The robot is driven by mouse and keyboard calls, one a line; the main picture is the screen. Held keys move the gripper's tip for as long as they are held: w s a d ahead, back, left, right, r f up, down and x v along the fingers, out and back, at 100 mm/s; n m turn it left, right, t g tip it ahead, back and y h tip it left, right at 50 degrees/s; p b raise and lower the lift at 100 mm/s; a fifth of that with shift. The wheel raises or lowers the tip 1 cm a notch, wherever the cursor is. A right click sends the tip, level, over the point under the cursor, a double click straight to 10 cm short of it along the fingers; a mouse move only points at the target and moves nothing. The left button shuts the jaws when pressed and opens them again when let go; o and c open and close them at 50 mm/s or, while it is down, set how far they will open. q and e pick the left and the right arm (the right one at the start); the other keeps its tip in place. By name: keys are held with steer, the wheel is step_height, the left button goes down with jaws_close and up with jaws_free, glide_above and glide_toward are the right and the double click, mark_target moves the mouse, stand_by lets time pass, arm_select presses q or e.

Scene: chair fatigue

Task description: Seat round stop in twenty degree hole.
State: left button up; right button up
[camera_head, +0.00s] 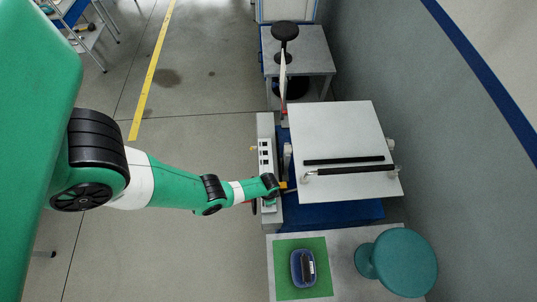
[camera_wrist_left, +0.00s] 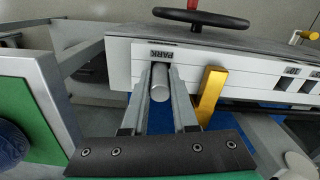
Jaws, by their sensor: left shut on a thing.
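The round stop (camera_wrist_left: 160,88) is a short grey cylinder in the left wrist view, its round end facing the camera. My left gripper (camera_wrist_left: 160,76) is shut on it, one finger on each side. The stop's far end is at the dark opening under the PARK label (camera_wrist_left: 161,53) on a white panel (camera_wrist_left: 230,65); I cannot tell how deep it sits. Further labelled dark holes (camera_wrist_left: 284,87) lie to the right; their labels are too small to read surely. In the head view, the left arm's wrist (camera_head: 268,184) is at the panel (camera_head: 266,160), and the stop is hidden.
A gold lever (camera_wrist_left: 208,95) stands just right of the fingers. A black handwheel (camera_wrist_left: 200,18) is above the panel. In the head view, a grey plate with black bars (camera_head: 340,130), a blue tray (camera_head: 295,280) on a green mat (camera_head: 284,246) and a teal stool (camera_head: 400,262) lie to the right.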

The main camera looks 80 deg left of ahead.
arm_select(q)
jaws_close()
steer(key=shift+r+p, duration=0.5)
steer(key=r+p, duration=0.4)
steer(key=shift+d, duration=0.3)
steer(key=s+d+r+p, duration=0.3)
steer(key=d+r+p, duration=0.5)
steer(key=d, duration=0.5)
steer(key=shift+p, duration=0.4)
